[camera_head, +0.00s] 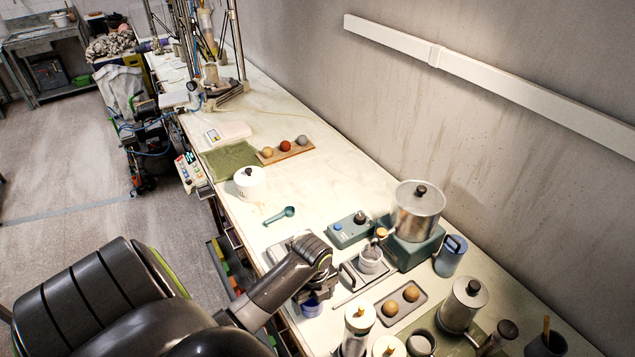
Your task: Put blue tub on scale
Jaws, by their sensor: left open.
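The blue tub (312,308) is a small blue round container near the front edge of the bench, partly hidden by my left gripper. My left gripper (316,293) points down right at the tub, with its jaws open. Whether the fingers are around the tub or just above it cannot be told. A flat white device with a small display (230,131), which looks like the scale, lies farther back on the bench. Its top looks bare. My right gripper is not in view.
A white lidded pot (249,182), a teal scoop (279,216) and a green mat (229,158) lie between the tub and the scale. A teal box (349,230), a metal urn (416,212) and a tray with two balls (401,301) stand right of my gripper.

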